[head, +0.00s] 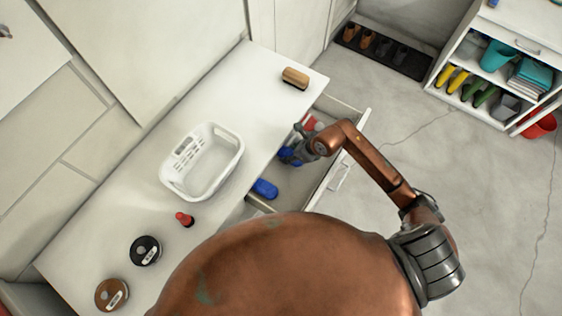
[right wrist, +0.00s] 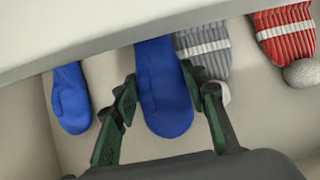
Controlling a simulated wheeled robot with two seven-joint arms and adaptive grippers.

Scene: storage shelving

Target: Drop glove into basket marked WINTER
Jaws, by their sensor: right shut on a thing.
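My right gripper (head: 290,156) is down in the open drawer (head: 297,186), shut on a blue glove (head: 284,152), a mitten. In the right wrist view this blue glove (right wrist: 165,100) lies between the two green-and-black fingers. A second blue glove (head: 265,188) lies apart in the drawer; it also shows left of the fingers in the right wrist view (right wrist: 70,98). A white basket (head: 210,185) stands upright on the white counter, left of the drawer. It looks empty, and I cannot read any label on it. My left gripper is out of view.
Grey (right wrist: 205,50) and red (right wrist: 285,30) knit hats lie beside the gloves. The counter (head: 225,110) carries a brush (head: 295,77), a small red item (head: 184,219) and black (head: 145,250) and brown (head: 111,294) round tins. A shelf unit (head: 447,65) stands far right.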

